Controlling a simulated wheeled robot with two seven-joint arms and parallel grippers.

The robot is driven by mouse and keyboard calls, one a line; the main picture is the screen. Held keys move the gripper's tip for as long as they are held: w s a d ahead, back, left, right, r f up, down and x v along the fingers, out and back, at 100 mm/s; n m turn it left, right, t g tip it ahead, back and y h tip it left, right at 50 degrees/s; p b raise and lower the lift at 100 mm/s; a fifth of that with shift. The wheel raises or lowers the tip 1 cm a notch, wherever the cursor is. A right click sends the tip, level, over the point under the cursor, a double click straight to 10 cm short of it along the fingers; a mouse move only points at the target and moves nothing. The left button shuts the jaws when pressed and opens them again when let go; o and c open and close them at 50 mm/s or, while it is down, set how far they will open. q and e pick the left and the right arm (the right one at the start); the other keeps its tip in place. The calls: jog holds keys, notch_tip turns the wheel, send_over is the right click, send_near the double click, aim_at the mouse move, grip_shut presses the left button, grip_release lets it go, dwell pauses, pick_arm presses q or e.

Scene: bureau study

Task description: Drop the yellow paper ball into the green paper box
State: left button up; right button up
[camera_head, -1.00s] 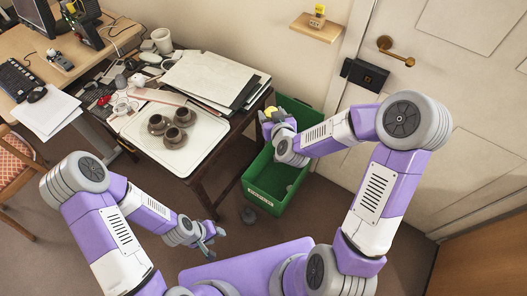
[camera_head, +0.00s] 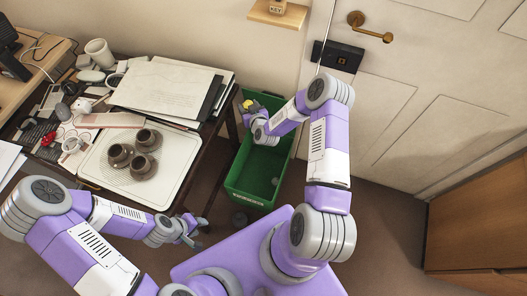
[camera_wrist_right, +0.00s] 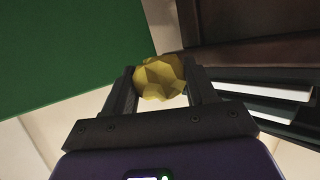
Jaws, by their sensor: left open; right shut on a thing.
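The yellow paper ball (camera_wrist_right: 160,78) is crumpled and sits between the two fingers of my right gripper (camera_wrist_right: 162,92), which is shut on it. In the head view the ball (camera_head: 249,103) shows at the tip of the right gripper (camera_head: 252,108), near the upper left rim of the green paper box (camera_head: 252,184). In the right wrist view the green box wall (camera_wrist_right: 70,50) fills the upper left. I cannot tell whether the ball is inside the rim. My left gripper (camera_head: 192,233) is open and empty, low in front of the table.
A table left of the box holds a tray (camera_head: 105,175) with brown cups (camera_head: 145,140), stacked papers and folders (camera_head: 165,88). A small shelf (camera_head: 278,14) hangs above. A door (camera_head: 440,100) is at right.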

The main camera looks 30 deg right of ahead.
jog(key=s+d+f, duration=0.1)
jog(key=f, duration=0.6)
jog(key=s+d+f+b, duration=0.1)
jog(key=s+f, duration=0.1)
jog(key=f, duration=0.4)
jog(key=shift+s+d+f, duration=0.2)
jog(key=shift+d+f, duration=0.15)
jog(key=s+f, duration=0.2)
jog(key=f, duration=0.1)
jog(key=s+f, duration=0.2)
jog(key=f, duration=0.2)
jog(key=s+f+b, duration=0.1)
jog(key=f, duration=0.3)
jog(key=shift+s+a+f, duration=0.2)
jog(key=shift+s+a, duration=0.2)
notch_tip(320, 180, down, 6)
jog(key=b, duration=0.5)
jog(key=o, duration=1.1)
jog(key=p+v, duration=0.3)
jog(key=v, duration=0.4)
jog(key=shift+s+r, duration=0.15)
jog(key=shift+s, duration=0.15)
